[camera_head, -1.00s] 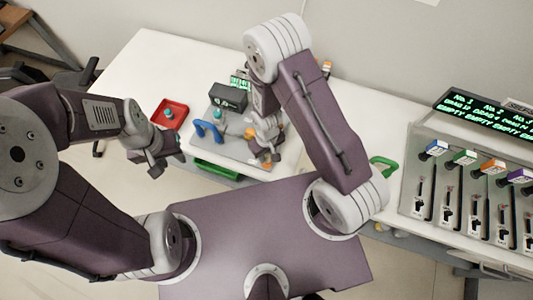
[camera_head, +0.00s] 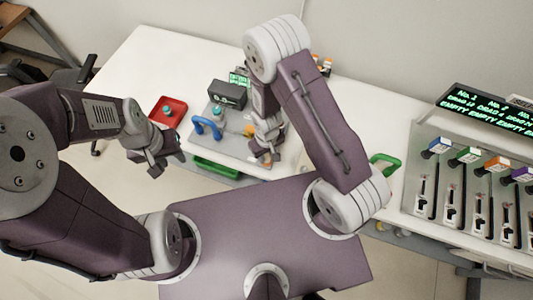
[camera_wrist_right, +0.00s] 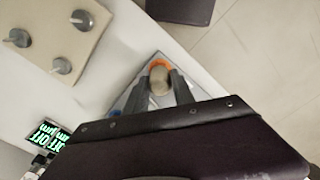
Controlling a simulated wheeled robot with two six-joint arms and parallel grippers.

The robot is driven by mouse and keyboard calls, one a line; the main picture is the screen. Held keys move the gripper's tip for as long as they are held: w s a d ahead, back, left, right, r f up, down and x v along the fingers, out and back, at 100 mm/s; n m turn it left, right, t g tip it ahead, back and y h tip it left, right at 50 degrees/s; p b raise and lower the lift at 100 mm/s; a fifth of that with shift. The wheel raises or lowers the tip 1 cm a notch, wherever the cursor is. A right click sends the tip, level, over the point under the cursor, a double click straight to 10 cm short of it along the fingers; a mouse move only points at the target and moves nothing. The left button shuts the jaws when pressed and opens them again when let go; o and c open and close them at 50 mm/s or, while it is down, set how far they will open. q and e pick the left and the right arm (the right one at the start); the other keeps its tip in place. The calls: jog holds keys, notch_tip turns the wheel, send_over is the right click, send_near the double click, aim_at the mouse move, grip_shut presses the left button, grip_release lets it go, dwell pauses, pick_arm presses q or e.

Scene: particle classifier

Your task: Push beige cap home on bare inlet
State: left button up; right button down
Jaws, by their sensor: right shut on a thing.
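The beige cap (camera_wrist_right: 159,82) is between the fingers of my right gripper (camera_wrist_right: 160,92) in the right wrist view, and the gripper is shut on it. An orange ring-like part (camera_wrist_right: 158,62) shows just beyond the cap, above a grey plate; I cannot tell whether they touch. In the head view my right gripper (camera_head: 266,156) is over the front right of the grey base plate (camera_head: 228,146), and the cap cannot be made out there. The bare inlet cannot be clearly identified. My left gripper (camera_head: 168,158) is left of the plate, apart from it, with its jaw state unclear.
A black display box (camera_head: 228,94), a blue handle (camera_head: 207,125) and a yellow-orange part (camera_head: 249,130) stand on the plate. A red tray (camera_head: 179,106) lies to its left, a green tray (camera_head: 214,168) at its front. A panel with several levers (camera_head: 480,200) stands at right.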

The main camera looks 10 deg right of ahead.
jog(key=shift+f+b, duration=0.3)
jog(key=shift+f, duration=0.25)
jog(key=c, duration=1)
grip_release()
notch_tip(320, 180, up, 9)
jog(key=shift+r, duration=0.1)
jog(key=shift+d, duration=0.1)
